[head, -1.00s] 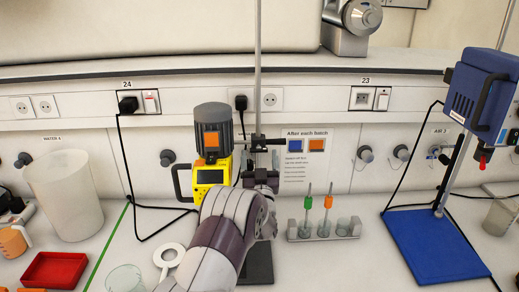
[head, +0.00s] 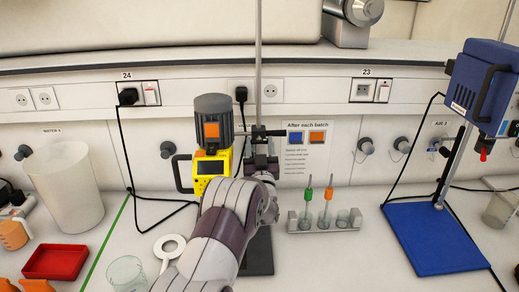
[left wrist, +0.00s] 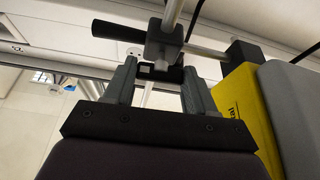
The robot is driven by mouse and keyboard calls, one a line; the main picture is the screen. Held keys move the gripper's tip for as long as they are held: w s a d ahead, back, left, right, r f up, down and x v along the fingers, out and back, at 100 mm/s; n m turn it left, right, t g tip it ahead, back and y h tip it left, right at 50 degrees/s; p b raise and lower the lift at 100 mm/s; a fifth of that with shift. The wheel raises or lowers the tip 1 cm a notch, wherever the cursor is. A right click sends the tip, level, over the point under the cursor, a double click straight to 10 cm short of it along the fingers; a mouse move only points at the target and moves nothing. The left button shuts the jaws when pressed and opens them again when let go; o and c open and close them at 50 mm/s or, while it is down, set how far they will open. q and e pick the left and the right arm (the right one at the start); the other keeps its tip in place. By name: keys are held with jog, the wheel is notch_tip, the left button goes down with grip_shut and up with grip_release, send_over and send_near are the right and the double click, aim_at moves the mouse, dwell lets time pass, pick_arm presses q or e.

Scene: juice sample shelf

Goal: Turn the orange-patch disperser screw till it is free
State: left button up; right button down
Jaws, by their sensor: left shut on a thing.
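The orange-patch disperser has a grey motor (head: 213,108) with an orange square and a yellow body (head: 215,163). It hangs from a clamp on a thin upright rod (head: 258,60). My left gripper (head: 262,166) is at that clamp, just right of the yellow body. In the left wrist view, the clamp block (left wrist: 164,43) with its black handle (left wrist: 117,32) sits beyond the fingers. The left gripper (left wrist: 160,82) is shut on a small dark piece at the clamp, the screw (left wrist: 160,72), mostly hidden between the fingers. My right gripper is not in view.
A rack (head: 325,222) with green- and orange-collared tools stands right of my arm. A blue disperser (head: 478,88) on a blue base (head: 432,240) is far right.

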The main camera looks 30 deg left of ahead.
pick_arm(q)
jog(key=n+g+y+b, duration=0.1)
jog(key=n+b, duration=0.2)
jog(key=n+g+y+b, duration=0.1)
jog(key=n+b, duration=0.2)
jog(key=n+g+y+b, duration=0.1)
jog(key=n+b, duration=0.2)
jog(key=shift+w+d+f+g, duration=0.1)
jog(key=shift+d+f+g, duration=0.1)
jog(key=shift+f+g, duration=0.1)
jog(key=shift+r+n+g+b, duration=0.15)
jog(key=shift+n+g+b, duration=0.15)
jog(key=shift+n+b, duration=0.45)
jog(key=n+g, duration=0.1)
jog(key=n, duration=0.1)
jog(key=n+g+b, duration=0.1)
jog(key=n, duration=0.2)
jog(key=n+g, duration=0.1)
jog(key=n, duration=0.2)
jog(key=shift+r, duration=0.4)
jog(key=shift+n+g+h, duration=0.3)
jog(key=shift+n+g, duration=0.2)
jog(key=shift+n, duration=0.95)
jog(key=o, duration=1)
